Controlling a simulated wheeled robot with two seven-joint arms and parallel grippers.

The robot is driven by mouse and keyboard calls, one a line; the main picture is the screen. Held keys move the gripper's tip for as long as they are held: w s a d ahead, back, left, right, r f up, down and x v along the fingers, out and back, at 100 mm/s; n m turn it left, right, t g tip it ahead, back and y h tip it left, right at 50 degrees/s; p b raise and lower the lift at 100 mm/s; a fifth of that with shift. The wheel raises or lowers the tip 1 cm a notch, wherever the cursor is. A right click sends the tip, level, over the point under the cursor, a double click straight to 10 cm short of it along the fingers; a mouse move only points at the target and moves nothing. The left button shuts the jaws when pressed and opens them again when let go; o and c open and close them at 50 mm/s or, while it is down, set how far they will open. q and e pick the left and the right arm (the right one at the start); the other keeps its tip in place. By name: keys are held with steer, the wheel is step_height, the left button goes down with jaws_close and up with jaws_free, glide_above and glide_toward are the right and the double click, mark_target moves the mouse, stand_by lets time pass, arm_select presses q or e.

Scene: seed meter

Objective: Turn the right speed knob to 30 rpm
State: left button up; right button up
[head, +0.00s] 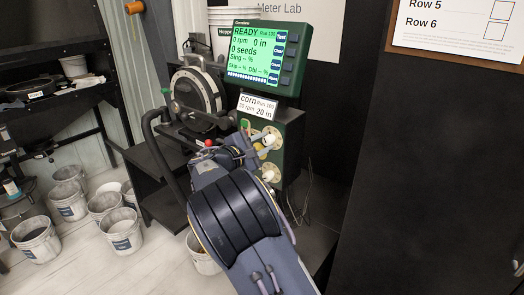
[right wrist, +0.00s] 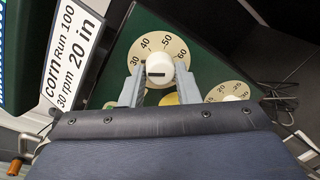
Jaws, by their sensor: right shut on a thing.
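My right gripper (right wrist: 160,85) is shut on a white knob (right wrist: 158,62), with one grey finger on each side of it. The knob sits on a round cream dial (right wrist: 176,47) marked 30, 40, 50 and 60. A short dark bar shows across the knob's face; the value it points to cannot be told. In the head view my right gripper (head: 256,146) reaches the green panel (head: 291,130) from below. The display (head: 258,52) above reads READY, 0 rpm, 0 in and 0 seeds. My left gripper is not in view.
A second cream dial (head: 270,173) sits lower on the panel; it also shows in the right wrist view (right wrist: 233,91). A card (head: 258,106) reads corn, Run 100, 30 rpm, 20 in. A round seed meter (head: 195,91) stands left of the panel. White buckets (head: 122,228) stand on the floor.

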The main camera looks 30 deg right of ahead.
steer(key=shift+m, duration=0.3)
stand_by(0.4)
steer(key=o, duration=1)
steer(key=shift+c, duration=0.2)
steer(key=b+v, duration=0.1)
steer(key=v, duration=0.6)
steer(key=shift+s+a, duration=0.15)
steer(key=shift+a, duration=0.25)
steer(key=shift+d, duration=0.1)
